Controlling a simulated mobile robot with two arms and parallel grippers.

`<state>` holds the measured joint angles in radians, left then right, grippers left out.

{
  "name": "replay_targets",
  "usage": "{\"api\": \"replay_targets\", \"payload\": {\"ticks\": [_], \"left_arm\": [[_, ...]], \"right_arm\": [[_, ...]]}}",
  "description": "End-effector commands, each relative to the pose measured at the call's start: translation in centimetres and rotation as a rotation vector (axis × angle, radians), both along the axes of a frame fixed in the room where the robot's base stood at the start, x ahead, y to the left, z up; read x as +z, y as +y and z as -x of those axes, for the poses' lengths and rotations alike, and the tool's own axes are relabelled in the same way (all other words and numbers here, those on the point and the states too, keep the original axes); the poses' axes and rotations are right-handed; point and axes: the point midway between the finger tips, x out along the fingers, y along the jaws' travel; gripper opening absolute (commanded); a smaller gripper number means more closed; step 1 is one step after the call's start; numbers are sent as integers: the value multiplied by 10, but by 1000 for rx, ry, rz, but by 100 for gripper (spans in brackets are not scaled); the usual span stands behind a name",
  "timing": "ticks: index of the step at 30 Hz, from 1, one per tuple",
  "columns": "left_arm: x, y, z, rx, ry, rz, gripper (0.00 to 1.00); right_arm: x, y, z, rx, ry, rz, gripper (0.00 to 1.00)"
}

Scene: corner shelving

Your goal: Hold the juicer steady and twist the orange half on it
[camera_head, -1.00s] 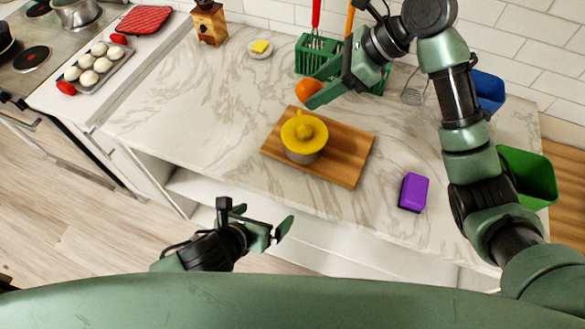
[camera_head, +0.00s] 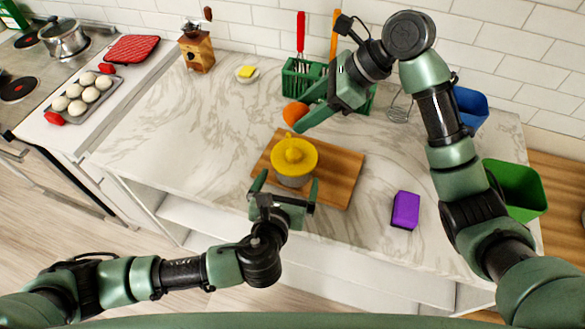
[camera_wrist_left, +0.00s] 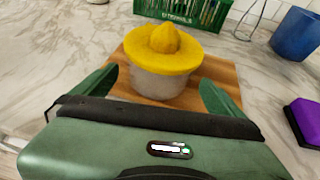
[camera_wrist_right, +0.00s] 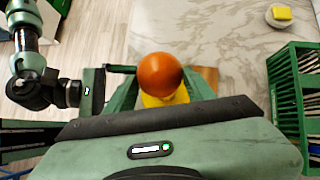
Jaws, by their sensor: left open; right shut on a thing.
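The juicer (camera_head: 294,157) has a yellow top with a central cone over a pale bowl. It stands upright on the wooden board (camera_head: 340,180). My left gripper (camera_head: 286,183) is open at the front of the juicer, its fingers pointing at it; in the left wrist view the juicer (camera_wrist_left: 164,62) sits ahead between the fingers, apart from them. My right gripper (camera_head: 310,118) is shut on the orange half (camera_head: 295,113), held behind the juicer. In the right wrist view the orange half (camera_wrist_right: 159,75) is between the fingers and hides part of the juicer (camera_wrist_right: 165,98).
A green utensil basket (camera_head: 300,82) and whisk (camera_head: 400,108) stand at the back. A purple sponge (camera_head: 405,210) lies right of the board. A blue container (camera_head: 470,108) and green bin (camera_head: 515,190) are at the right. The counter left of the board is clear.

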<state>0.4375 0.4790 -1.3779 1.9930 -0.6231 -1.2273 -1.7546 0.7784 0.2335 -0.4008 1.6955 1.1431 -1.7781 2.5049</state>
Motion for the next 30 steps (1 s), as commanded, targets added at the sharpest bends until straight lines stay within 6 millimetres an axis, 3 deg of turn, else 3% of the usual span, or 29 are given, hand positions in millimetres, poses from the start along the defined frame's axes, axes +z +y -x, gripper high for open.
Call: {"api": "replay_targets", "payload": {"ticks": [6,12,24,25,30], "left_arm": [[-16,-7,-38,1,0,-2,100],[-25,-12,-60,1,1,-1,100],[-28,-14,-67,-1,2,1,100],[-28,-14,-67,-1,2,1,97],[-29,-14,-66,-1,2,1,50]], "right_arm": [[0,0,0,0,0,0,0],[0,0,0,0,0,0,0],[0,0,0,0,0,0,0],[0,0,0,0,0,0,0],[0,0,0,0,0,0,0]]}}
